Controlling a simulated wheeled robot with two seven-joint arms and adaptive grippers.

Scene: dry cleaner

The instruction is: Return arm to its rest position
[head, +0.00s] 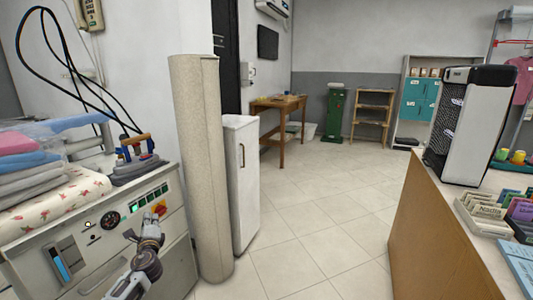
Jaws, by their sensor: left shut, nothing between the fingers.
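My left arm comes in from the bottom left. Its left gripper (151,222) is shut and empty, in front of the control panel of a cream pressing machine (100,259). The fingertips are just below a red-and-yellow switch (159,207) on that panel; I cannot tell whether they touch it. My right gripper is not in view.
Folded clothes (40,180) and an iron (135,160) sit on the machine. A tall beige roll (200,170) and a white cabinet (242,185) stand right of it. A wooden counter (435,240) is at the right. The tiled floor (320,215) between is clear.

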